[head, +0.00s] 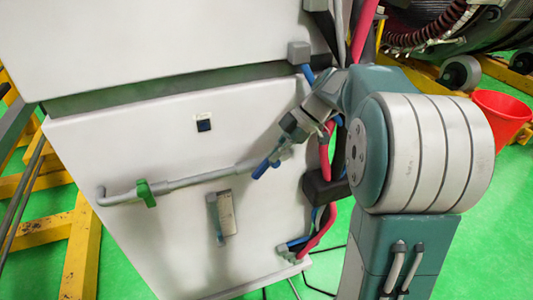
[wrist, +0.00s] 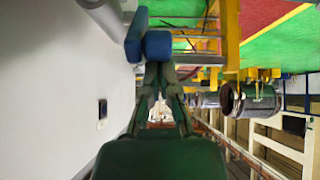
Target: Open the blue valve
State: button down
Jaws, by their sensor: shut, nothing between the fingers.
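The blue valve handle (head: 265,165) sits at the right end of a grey pipe (head: 205,176) on the front of a white cabinet. It slants down to the left. In the wrist view the blue handle (wrist: 156,43) is just beyond my fingertips, partly over the white panel's edge. My gripper (wrist: 157,68) is shut and empty, its fingers converging close to the handle. Whether they touch it I cannot tell. In the head view my gripper (head: 281,146) is at the upper end of the handle, small and partly hard to separate from the pipe fittings.
A green valve handle (head: 146,193) is at the pipe's left end. A small lever plate (head: 226,212) is below the pipe. Red and blue hoses (head: 325,150) run along the cabinet's right edge.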

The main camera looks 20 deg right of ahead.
jog(key=d+f+y, duration=0.1)
jog(key=d+f, duration=0.3)
jog(key=f, duration=0.1)
jog(key=shift+d+f+y, duration=0.2)
jog(key=shift+d+y, duration=0.05)
jog(key=shift+y, duration=0.05)
dwell(0.4)
jog(key=shift+f, duration=0.1)
dwell(0.4)
